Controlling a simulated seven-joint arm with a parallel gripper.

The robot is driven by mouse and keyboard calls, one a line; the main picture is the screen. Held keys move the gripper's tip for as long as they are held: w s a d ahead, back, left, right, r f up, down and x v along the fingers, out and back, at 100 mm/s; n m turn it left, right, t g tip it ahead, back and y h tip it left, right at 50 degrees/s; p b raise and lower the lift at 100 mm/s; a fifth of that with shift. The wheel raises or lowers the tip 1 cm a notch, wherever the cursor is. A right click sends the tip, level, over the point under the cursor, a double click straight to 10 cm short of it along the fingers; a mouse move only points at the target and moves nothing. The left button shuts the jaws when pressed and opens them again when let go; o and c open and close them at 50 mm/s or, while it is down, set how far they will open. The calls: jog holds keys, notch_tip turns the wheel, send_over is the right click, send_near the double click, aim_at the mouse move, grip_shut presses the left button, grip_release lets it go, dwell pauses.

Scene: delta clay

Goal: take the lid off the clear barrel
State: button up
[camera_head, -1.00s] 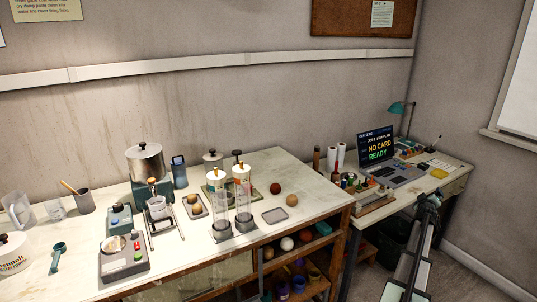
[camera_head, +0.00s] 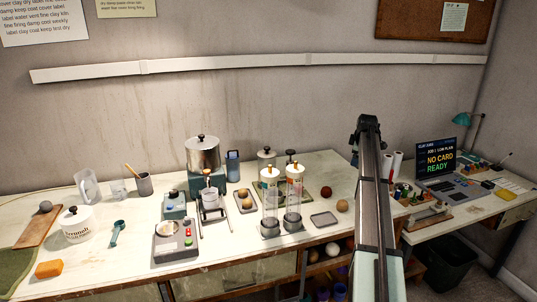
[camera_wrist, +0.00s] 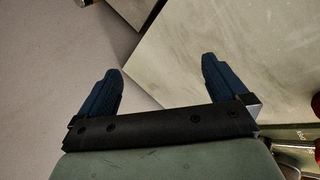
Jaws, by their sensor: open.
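Two clear upright barrels stand side by side at the front middle of the table in the head view, a left one (camera_head: 269,213) and a right one (camera_head: 292,205). Each has a grey foot, a pale upper section and a small orange-brown top. I cannot tell which parts are a separate lid, or which barrel the task means. My gripper (camera_wrist: 161,85) is open and empty in the wrist view, its two dark blue fingers wide apart, with a pale surface edge beyond them. No barrel shows between the fingers. My arm stands to the right of the barrels in the head view.
A grey tray (camera_head: 323,219) lies right of the barrels. A dark ball (camera_head: 326,191) and a tan ball (camera_head: 342,205) sit nearby.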

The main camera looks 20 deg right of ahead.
jog(key=w+a+r+n+g+y, duration=0.1)
jog(key=w+a+r, duration=0.15)
jog(key=a, duration=0.45)
jog(key=w+a+r+n+g+y, duration=0.1)
jog(key=a+r+n, duration=0.1)
jog(key=a+r, duration=0.35)
jog(key=w+a+r+n+g, duration=0.1)
jog(key=w+a+r, duration=0.1)
jog(key=a, duration=0.6)
jog(key=n+g+y, duration=0.1)
jog(key=n+g, duration=0.2)
jog(key=n, duration=0.1)
send_near(266, 147)
notch_tip(266, 147, down, 5)
jog(key=shift+d+r, duration=0.1)
jog(key=shift+r, duration=0.05)
jog(key=shift+s+a+f, duration=0.1)
jog(key=shift+f, duration=1.2)
jog(key=shift+a+f, duration=0.1)
jog(key=shift+f, duration=1.25)
jog(key=shift+c, duration=0.2)
jog(key=c, duration=0.9)
